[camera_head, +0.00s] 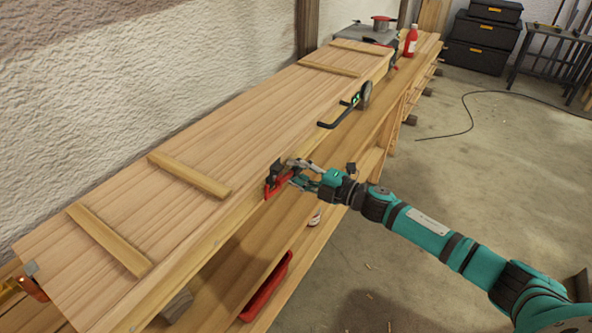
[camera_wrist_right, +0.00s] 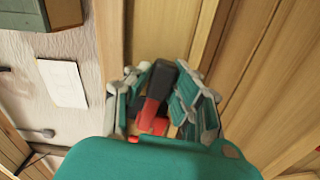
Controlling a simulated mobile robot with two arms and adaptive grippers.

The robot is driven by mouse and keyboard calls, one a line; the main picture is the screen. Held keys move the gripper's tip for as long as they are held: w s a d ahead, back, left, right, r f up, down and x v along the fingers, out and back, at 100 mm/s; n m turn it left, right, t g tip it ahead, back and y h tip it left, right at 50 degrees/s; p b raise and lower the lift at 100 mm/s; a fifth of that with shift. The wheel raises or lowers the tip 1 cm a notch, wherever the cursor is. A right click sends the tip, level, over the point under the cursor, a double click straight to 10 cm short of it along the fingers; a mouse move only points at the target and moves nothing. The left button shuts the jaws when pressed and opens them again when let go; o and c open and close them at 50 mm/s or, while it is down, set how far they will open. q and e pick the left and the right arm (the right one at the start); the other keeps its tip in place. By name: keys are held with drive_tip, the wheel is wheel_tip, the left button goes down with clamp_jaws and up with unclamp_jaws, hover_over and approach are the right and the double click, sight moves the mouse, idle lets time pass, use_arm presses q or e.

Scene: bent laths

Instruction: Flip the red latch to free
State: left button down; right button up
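The red latch (camera_head: 277,186) sits on the front edge of the wooden bench panel, with a black part at its upper end. My right gripper (camera_head: 292,171) reaches it from the right, its fingers at the latch. In the right wrist view the latch's red and black lever (camera_wrist_right: 159,92) stands between the two fingers of the right gripper (camera_wrist_right: 166,80). The fingers are spread to either side of it; whether either one touches it is not clear. The latch's base is partly hidden by my gripper. My left gripper is not in view.
A black bar handle (camera_head: 338,113) sticks out of the panel's front edge farther along. Wooden strips (camera_head: 190,174) cross the panel. A red tray (camera_head: 267,287) lies on the lower shelf. A red bottle (camera_head: 411,41) stands at the far end.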

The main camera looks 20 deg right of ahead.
drive_tip(key=o, duration=0.4)
drive_tip(key=v, duration=1.2)
drive_tip(key=shift+d, duration=0.1)
drive_tip(key=s+d+f+m+h, duration=0.1)
drive_tip(key=d+f+m+h, duration=0.35)
drive_tip(key=f, duration=0.55)
drive_tip(key=d+f+m+h, duration=0.3)
drive_tip(key=f+m, duration=0.2)
drive_tip(key=f, duration=0.4)
drive_tip(key=s+d+f+m+g+h, duration=0.1)
drive_tip(key=s+f+m+g, duration=0.15)
drive_tip(key=s+f, duration=0.45)
drive_tip(key=s+f+m+g+h, duration=0.1)
drive_tip(key=s+f+m+h, duration=0.15)
drive_tip(key=f, duration=0.75)
drive_tip(key=s+a+f+m+g, duration=0.3)
drive_tip(key=s+f+m+g, duration=0.1)
drive_tip(key=s+f, duration=0.95)
drive_tip(key=s+a+f+m+g, duration=0.1)
drive_tip(key=s+a+f+g, duration=0.1)
drive_tip(key=s, duration=0.5)
drive_tip(key=s+a+f+m+g, duration=0.1)
drive_tip(key=s+a+f, duration=0.2)
drive_tip(key=s+a, duration=0.2)
drive_tip(key=s+a+f+m+g, duration=0.1)
drive_tip(key=s+a, duration=0.3)
drive_tip(key=s, duration=0.6)
drive_tip(key=shift+f+g, duration=0.85)
